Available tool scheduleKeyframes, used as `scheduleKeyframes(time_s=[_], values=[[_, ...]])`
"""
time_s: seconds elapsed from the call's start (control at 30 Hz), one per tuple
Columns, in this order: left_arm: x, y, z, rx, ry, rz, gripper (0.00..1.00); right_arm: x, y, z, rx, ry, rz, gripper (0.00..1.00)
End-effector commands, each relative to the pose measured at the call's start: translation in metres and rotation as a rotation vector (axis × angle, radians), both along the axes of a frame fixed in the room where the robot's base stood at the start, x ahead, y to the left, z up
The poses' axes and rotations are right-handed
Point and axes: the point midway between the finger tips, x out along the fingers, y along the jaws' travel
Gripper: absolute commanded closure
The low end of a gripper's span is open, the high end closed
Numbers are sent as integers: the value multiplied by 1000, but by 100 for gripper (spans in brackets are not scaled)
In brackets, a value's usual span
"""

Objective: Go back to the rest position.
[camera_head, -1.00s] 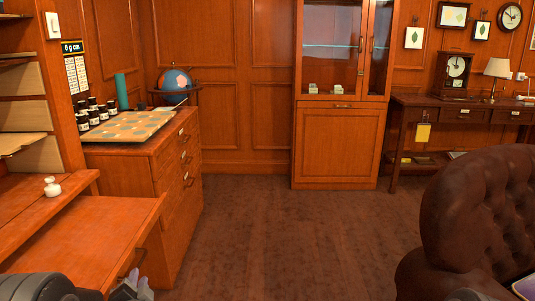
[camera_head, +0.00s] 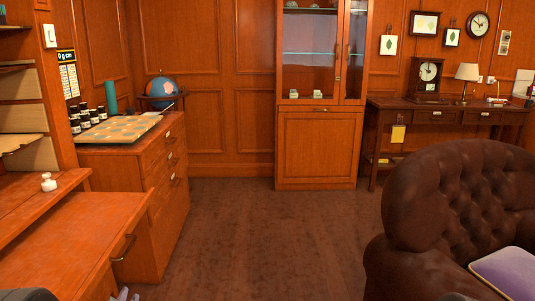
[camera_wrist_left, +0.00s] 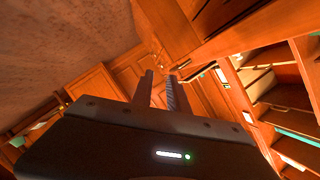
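My left gripper (camera_head: 125,294) barely shows at the bottom edge of the head view, low in front of the pull-out desk leaf. In the left wrist view its two fingers (camera_wrist_left: 160,92) stand apart with a clear gap between them and nothing held. They point towards wood panelling and furniture. My right gripper cannot be made out in the head view.
A wooden desk leaf (camera_head: 75,235) juts out at left, near my left arm. A drawer cabinet (camera_head: 150,195) stands beyond it. A brown leather armchair (camera_head: 430,205) with a purple cushion (camera_head: 508,272) is close at right. The carpet (camera_head: 255,240) between is clear.

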Motion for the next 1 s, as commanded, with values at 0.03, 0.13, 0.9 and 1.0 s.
scheduleKeyframes(time_s=[0.03, 0.13, 0.9, 1.0], values=[[-1, -7, -5, -43, 7, -3, 80, -1, 0, 0, 0, 1, 0, 64], [-2, -28, -22, -145, 35, -16, 80, -1, 0, 0, 0, 1, 0, 64], [-241, -246, -292, -975, 920, 226, 80, -1, 0, 0, 0, 1, -1, 64], [-276, -268, -303, -1037, 1017, 247, 80, -1, 0, 0, 0, 2, 0, 64]])
